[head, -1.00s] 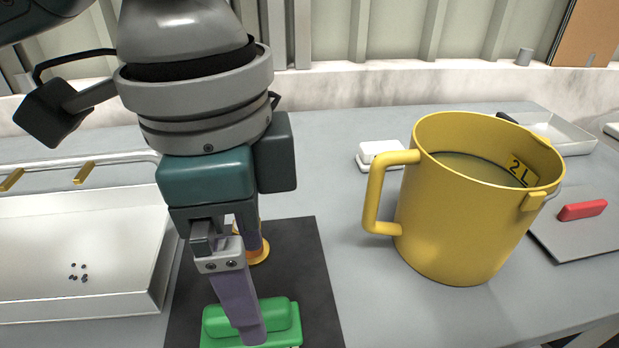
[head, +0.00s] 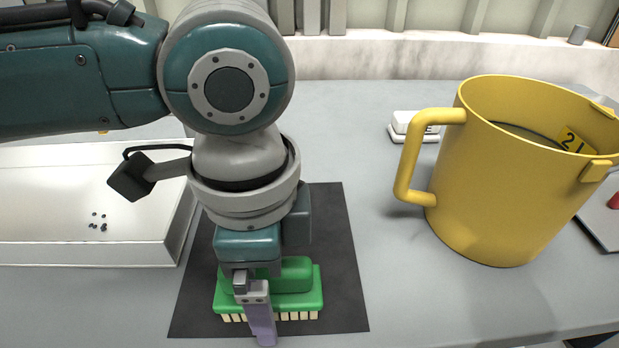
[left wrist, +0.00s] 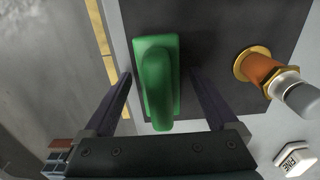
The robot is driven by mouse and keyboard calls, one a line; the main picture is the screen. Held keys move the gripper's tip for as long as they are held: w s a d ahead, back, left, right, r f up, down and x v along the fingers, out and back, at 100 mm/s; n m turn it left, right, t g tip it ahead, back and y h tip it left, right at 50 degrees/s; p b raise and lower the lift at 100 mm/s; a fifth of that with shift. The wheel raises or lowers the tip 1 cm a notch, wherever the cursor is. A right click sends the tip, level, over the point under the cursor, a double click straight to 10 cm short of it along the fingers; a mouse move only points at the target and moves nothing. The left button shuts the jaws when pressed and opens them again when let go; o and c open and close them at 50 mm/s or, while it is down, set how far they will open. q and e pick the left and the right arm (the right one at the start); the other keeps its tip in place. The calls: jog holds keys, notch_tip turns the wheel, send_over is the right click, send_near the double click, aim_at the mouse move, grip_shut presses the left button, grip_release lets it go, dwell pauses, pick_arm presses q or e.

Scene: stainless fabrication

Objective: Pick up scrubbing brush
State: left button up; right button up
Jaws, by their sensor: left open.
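The scrubbing brush (head: 290,277) has a green body and cream bristles. It lies bristles down on a dark mat (head: 335,240). My left gripper (head: 262,318) reaches down over the brush from above. One purple-grey finger shows in front of the brush's near side; the other finger is hidden in the head view. In the left wrist view, the open fingers (left wrist: 162,85) stand on either side of the brush's green handle (left wrist: 158,80), with a gap on both sides. My right gripper is in neither view.
A large yellow jug (head: 500,190) stands to the right, its handle towards the mat. A white tray (head: 70,225) lies left. An orange and brass fitting (left wrist: 262,70) stands near the brush. A white block marked FINE (left wrist: 295,158) lies nearby. Counter is clear between mat and jug.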

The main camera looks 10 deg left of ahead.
pick_arm(q)
jog(key=shift+c, duration=0.3)
grip_shut()
dwell(0.4)
jog(key=shift+r, duration=0.15)
notch_tip(320, 180, up, 20)
jog(key=p, duration=0.4)
